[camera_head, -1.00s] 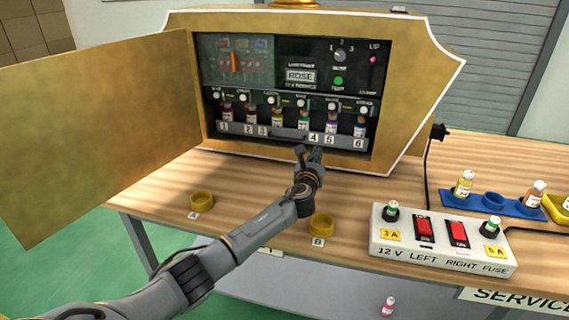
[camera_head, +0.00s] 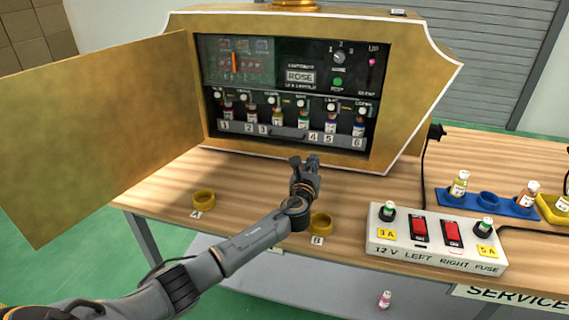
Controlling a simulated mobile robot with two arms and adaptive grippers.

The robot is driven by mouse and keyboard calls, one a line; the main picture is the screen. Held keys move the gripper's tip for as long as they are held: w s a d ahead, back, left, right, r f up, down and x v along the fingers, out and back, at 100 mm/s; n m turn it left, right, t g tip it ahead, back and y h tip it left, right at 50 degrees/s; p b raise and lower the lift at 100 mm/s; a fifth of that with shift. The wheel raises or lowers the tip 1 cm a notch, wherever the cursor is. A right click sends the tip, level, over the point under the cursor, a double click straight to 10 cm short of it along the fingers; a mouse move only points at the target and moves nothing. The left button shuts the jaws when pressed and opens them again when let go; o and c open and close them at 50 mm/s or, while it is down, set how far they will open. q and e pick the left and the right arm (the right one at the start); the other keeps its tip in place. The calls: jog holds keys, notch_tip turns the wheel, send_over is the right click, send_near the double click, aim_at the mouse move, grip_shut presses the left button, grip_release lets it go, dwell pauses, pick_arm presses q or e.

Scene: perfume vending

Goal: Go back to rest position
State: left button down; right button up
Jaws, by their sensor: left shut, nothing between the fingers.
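My left arm comes in from the lower left. Its gripper (camera_head: 304,166) is shut and empty, above the wooden table just in front of the gold vending machine (camera_head: 420,75). The gripper is apart from the row of small bottles (camera_head: 277,117) inside the machine. The machine's gold door (camera_head: 105,130) stands wide open to the left. My right gripper is not in view.
Yellow ring holders A (camera_head: 203,199) and B (camera_head: 321,222) sit on the table (camera_head: 150,190); B is close beside my left wrist. A white fuse box (camera_head: 435,241) with red switches and a blue tray (camera_head: 510,207) with bottles are at right.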

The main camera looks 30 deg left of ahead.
pick_arm(q)
jog(key=shift+s, duration=0.15)
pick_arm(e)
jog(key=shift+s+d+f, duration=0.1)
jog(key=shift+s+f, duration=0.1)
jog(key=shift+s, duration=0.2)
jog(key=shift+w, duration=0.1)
pick_arm(q)
jog(key=shift+r, duration=0.1)
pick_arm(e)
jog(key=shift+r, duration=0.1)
